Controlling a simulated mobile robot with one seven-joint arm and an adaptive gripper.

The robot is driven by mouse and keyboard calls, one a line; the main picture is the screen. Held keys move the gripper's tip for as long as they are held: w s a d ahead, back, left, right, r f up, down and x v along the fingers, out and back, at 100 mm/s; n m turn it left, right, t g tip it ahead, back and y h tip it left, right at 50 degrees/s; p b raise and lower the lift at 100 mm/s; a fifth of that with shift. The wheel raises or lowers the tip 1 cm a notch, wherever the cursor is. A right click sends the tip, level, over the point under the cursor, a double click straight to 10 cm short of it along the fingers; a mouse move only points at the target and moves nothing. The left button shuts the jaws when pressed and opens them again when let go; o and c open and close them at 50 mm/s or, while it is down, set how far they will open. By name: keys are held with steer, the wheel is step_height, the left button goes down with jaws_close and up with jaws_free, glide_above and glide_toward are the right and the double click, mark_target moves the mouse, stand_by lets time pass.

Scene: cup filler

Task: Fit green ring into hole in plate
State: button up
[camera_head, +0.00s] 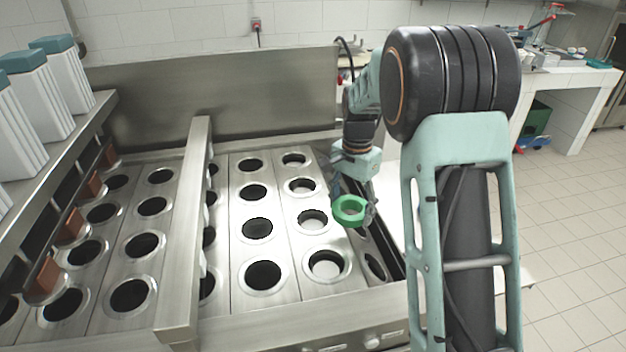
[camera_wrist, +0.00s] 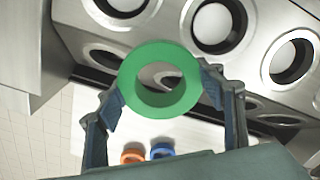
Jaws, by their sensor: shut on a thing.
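A green ring (camera_head: 348,211) is held in my gripper (camera_head: 352,206) above the right side of the perforated metal plate (camera_head: 279,203). In the wrist view the green ring (camera_wrist: 160,79) sits between the two fingertips of my gripper (camera_wrist: 162,84), with its opening facing the camera. The plate has rows of round rimmed holes; some look dark and open, and those in the column left of the ring have pale bottoms. The ring appears apart from the plate. The wrist view shows the plate's holes (camera_wrist: 217,22) beyond the ring.
An orange ring (camera_wrist: 133,156) and a blue ring (camera_wrist: 162,151) lie on a white surface below my gripper in the wrist view. A raised metal bar (camera_head: 186,235) crosses the plate. White dispensers (camera_head: 36,105) stand at the left. A tall metal back panel (camera_head: 215,95) rises behind.

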steer(key=w+a+r+m+p, duration=0.2)
steer(key=w+a+m+p, duration=0.3)
steer(key=a+m, duration=0.3)
steer(key=shift+n, duration=0.4)
steer(key=shift+s+a+f+b, duration=0.1)
steer(key=shift+a+f+b, duration=0.1)
steer(key=shift+f+b, duration=0.7)
steer(key=shift+s+a+f+b, duration=0.15)
steer(key=shift+f+b, duration=0.3)
steer(key=shift+f, duration=0.85)
steer(key=shift+w+a+f+b, duration=0.1)
steer(key=shift+a+f+b, duration=0.15)
steer(key=shift+f+b, duration=0.65)
steer(key=shift+f+p, duration=0.2)
steer(key=shift+p, duration=0.1)
steer(key=o, duration=1.3)
steer(key=shift+c, duration=0.2)
